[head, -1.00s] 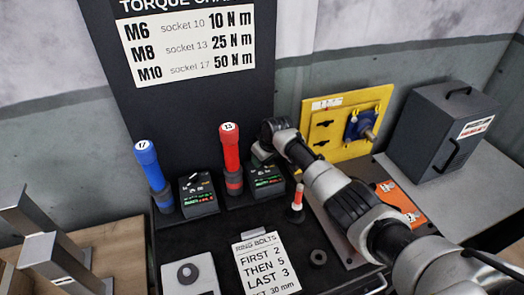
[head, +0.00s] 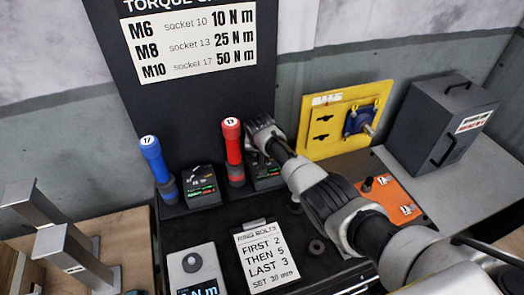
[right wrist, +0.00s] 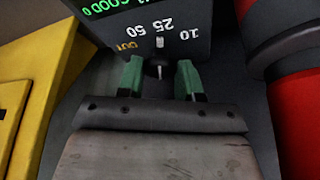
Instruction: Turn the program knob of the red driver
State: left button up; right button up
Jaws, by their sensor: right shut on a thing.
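The red driver (head: 232,150), marked 13, stands upright in the tool rack. Its dark control box (head: 266,178) stands just to its right, partly covered by my right arm. In the right wrist view the box (right wrist: 185,15) shows upside down, with a green display and the marks 10, 25, 50 and OUT. Its small dark knob (right wrist: 158,68) is between the green fingers of my right gripper (right wrist: 158,78), which is shut on it. A white mark shows beside the knob, near 25 and 50. In the head view the fingertips are hidden.
The blue driver (head: 153,160) and its box (head: 201,185) stand to the left. A yellow panel (head: 320,140) with a blue part is close on the right, then a dark cabinet (head: 440,125). A ring bolts card (head: 265,255) lies in front.

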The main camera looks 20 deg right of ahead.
jog(key=shift+m, duration=0.5)
jog(key=o, duration=0.9)
jog(key=shift+s+a+r, duration=0.1)
jog(key=shift+r, duration=0.35)
jog(key=v, duration=1)
jog(key=shift+a, duration=0.15)
jog(key=shift+f, duration=0.1)
